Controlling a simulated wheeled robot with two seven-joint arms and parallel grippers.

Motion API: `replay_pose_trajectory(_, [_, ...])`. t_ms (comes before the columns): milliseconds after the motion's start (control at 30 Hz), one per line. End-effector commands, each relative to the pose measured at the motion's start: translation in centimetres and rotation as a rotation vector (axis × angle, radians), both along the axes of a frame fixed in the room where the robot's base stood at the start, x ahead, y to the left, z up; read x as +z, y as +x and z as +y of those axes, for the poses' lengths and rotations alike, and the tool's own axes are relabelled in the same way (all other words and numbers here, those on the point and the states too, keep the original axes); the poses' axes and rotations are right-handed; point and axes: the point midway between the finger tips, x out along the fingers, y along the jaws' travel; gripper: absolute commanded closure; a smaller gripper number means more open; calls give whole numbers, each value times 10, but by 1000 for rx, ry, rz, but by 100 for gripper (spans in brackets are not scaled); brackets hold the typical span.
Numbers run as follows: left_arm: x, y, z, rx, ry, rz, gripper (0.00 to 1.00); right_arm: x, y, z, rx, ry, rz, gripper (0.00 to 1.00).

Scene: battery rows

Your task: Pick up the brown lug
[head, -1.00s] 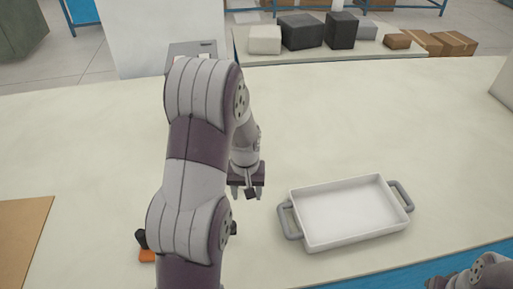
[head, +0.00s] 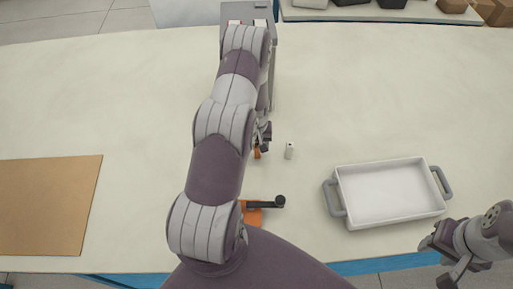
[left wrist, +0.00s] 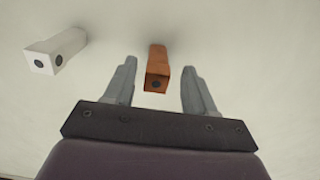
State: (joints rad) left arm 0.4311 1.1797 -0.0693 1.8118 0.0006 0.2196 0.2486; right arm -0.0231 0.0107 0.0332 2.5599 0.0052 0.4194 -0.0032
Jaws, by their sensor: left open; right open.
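The brown lug (left wrist: 157,68) is a small orange-brown block with a dark round spot on its end. In the left wrist view it lies between the two fingers of my left gripper (left wrist: 158,90), with a gap on each side. In the head view the brown lug (head: 257,154) shows just below my left gripper (head: 262,140), partly hidden by it. My left gripper is open and empty. My right gripper (head: 440,255) is at the lower right, away from the lug.
A white lug (head: 289,150) stands just right of the brown one. A white tray (head: 345,190) with grey handles is on the right. An orange-based black lever (head: 265,204) is nearer, beside my left arm. A brown board (head: 48,205) lies left. A grey box (head: 288,60) stands behind.

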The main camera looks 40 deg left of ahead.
Motion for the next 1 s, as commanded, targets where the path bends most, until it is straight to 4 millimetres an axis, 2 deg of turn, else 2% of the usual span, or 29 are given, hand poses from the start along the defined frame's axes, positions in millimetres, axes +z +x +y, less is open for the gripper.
replay_pose_trajectory(133, [0,0,0,-1,1,-1,45,-1,0,0,0,0,0,57])
replay_pose_trajectory(167, [0,0,0,-1,1,-1,51,-1,0,0,0,0,0,57])
replay_pose_trajectory(300, [0,0,0,-1,0,0,97,-1,0,0,0,0,0,57])
replay_pose_trajectory(333, [0,0,0,-1,0,0,100,-1,0,0,0,0,0,57])
replay_pose_trajectory(667, [3,0,0,-1,1,-1,100,-3,0,0,0,0,0,57])
replay_pose_trajectory(833, [20,1,1,-1,2,-4,100,-11,0,0,0,0,0,57])
replay_pose_trajectory(933, [41,1,1,-1,2,-5,100,-20,0,0,0,0,0,57])
replay_pose_trajectory(1000, [48,9,-17,-6,1,-3,100,-24,0,0,0,0,0,57])
